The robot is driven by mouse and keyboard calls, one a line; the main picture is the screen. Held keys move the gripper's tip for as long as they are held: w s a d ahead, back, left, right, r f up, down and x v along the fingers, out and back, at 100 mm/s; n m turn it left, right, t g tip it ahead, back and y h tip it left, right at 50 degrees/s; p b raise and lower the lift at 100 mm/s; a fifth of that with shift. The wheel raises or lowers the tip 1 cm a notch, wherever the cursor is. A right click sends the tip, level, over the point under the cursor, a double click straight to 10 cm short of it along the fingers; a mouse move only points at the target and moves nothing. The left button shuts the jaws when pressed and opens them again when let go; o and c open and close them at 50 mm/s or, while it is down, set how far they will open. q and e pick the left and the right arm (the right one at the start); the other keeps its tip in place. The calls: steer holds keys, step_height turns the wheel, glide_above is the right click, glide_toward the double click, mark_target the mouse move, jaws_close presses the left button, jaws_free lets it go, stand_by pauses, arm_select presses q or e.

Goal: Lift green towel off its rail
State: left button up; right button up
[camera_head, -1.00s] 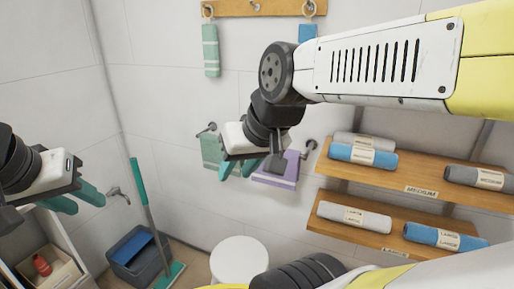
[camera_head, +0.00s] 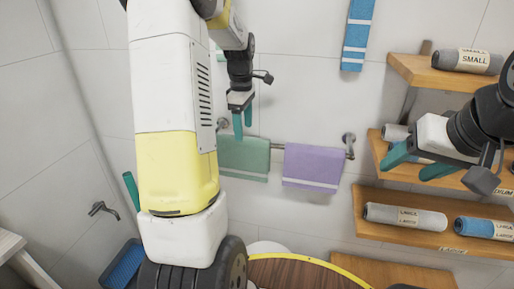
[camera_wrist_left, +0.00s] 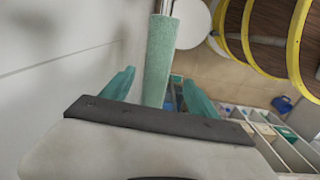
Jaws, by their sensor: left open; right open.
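The green towel (camera_head: 243,157) hangs over the left part of a metal wall rail (camera_head: 277,147), with a pale stripe near its lower edge. My left gripper (camera_head: 242,124) is open just above the towel's top edge, fingers pointing down. In the left wrist view the open left gripper (camera_wrist_left: 158,80) has the towel (camera_wrist_left: 160,58) seen edge-on between its two teal fingers, with no visible grip on it. My right gripper (camera_head: 415,165) is open and empty at the right, in front of the shelves.
A purple towel (camera_head: 313,167) hangs beside the green one on the same rail. A blue striped towel (camera_head: 357,36) hangs higher up. Wooden shelves (camera_head: 400,232) with rolled towels stand at the right. A wall tap (camera_head: 101,209) and a blue bin (camera_head: 124,265) are at the left.

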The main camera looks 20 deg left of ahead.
mark_target(243, 147)
arm_select(q)
steer(key=shift+w+a+f+n, duration=0.2)
steer(key=shift+w+f+n, duration=0.1)
steer(key=shift+w+f, duration=0.2)
steer(key=shift+a+f, duration=0.1)
steer(key=shift+f, duration=0.25)
step_height(243, 147, down, 7)
steer(key=shift+s+a+f, duration=0.1)
steer(key=shift+a, duration=0.05)
jaws_close()
